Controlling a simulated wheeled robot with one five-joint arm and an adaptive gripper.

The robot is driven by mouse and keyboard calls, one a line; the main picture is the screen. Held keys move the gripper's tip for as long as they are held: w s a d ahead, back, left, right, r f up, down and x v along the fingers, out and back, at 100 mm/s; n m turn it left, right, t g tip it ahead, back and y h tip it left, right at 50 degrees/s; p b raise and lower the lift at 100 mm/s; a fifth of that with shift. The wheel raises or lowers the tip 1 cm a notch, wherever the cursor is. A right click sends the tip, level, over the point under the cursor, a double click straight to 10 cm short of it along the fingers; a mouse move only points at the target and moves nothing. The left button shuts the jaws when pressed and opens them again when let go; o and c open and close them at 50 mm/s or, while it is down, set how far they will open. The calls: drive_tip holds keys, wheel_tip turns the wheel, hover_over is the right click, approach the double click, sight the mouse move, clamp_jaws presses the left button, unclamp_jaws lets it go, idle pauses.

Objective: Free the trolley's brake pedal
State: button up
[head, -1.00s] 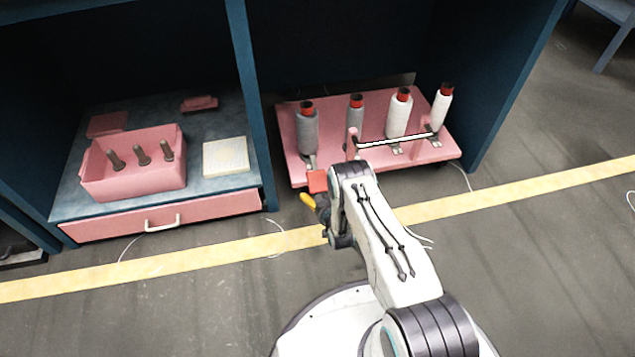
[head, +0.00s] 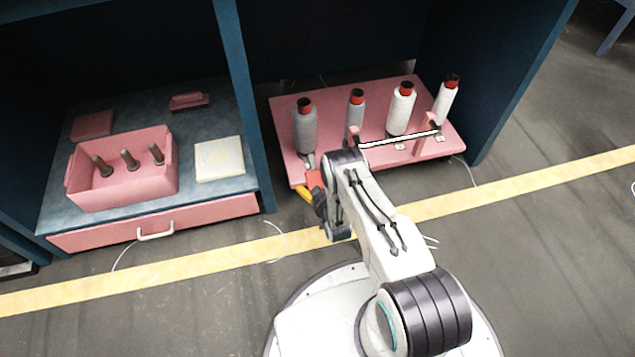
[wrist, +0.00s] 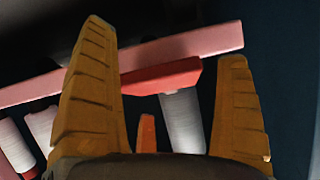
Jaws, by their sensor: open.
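The pink trolley (head: 375,160) stands in the right bay with several spools on it. The red brake pedal (head: 314,178) sticks out at its front left corner, partly covered by my arm. In the wrist view the pedal (wrist: 162,77) spans the gap between the two yellow fingers, beside the trolley's pink edge (wrist: 215,40). My gripper (head: 306,190) is open and right at the pedal. In the wrist view my gripper (wrist: 163,45) holds nothing. I cannot tell whether the fingers touch the pedal.
A white bar (head: 400,139) runs along the trolley's front. A blue post (head: 250,120) separates it from the left bay, where a pink box (head: 125,190) with pegs stands above a drawer (head: 180,215). A blue panel (head: 505,90) bounds the right. Floor in front is mostly clear.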

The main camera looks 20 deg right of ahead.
drive_tip(key=shift+c, duration=0.3)
drive_tip(key=c, duration=1.4)
